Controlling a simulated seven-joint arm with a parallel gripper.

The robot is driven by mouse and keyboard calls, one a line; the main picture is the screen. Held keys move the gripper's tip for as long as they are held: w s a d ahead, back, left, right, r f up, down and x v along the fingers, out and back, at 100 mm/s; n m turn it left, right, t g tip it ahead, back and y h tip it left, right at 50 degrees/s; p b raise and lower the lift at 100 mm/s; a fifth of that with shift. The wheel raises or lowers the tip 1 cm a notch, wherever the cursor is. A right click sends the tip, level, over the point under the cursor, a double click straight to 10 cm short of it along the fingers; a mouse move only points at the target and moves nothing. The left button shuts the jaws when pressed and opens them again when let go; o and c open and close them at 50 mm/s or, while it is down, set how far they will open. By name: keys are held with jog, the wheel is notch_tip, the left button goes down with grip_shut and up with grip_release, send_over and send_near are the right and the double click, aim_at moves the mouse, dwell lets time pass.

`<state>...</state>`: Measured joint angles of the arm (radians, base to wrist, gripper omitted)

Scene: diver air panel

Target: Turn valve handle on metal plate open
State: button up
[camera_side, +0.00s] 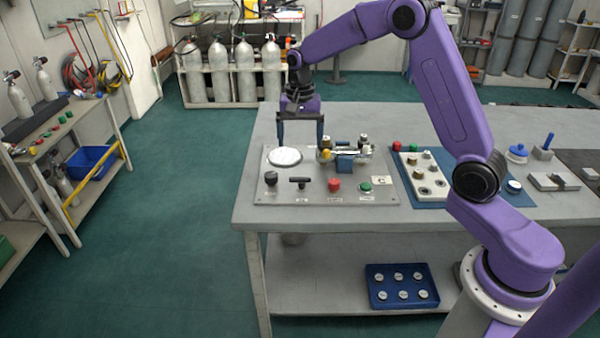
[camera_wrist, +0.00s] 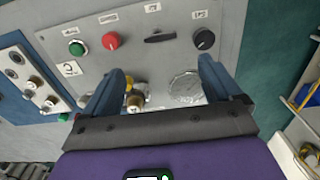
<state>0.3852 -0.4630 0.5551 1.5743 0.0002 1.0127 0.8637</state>
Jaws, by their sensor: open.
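The metal plate (camera_side: 385,197) lies on the grey table and also shows in the wrist view (camera_wrist: 75,35). A black bar-shaped valve handle (camera_side: 298,181) stands near its front edge, its bar running left to right; it also shows in the wrist view (camera_wrist: 160,38). My gripper (camera_side: 300,146) points down over the plate's back left part, near the round gauge (camera_side: 285,156), behind the handle. In the wrist view its fingers (camera_wrist: 162,68) are apart with nothing between them, and the handle lies beyond the fingertips. My gripper does not touch the handle.
On the plate, a black knob (camera_side: 271,178) sits left of the handle; a red knob (camera_side: 334,184) and green knob (camera_side: 365,187) sit right. A brass-and-blue valve block (camera_side: 345,155) stands behind. A blue mat with a fittings board (camera_side: 424,176) lies to the right.

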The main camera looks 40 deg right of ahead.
aim_at(300, 178)
notch_tip(300, 178, down, 12)
jog(key=shift+r, duration=0.15)
jog(key=shift+c, duration=0.3)
jog(key=c, duration=1)
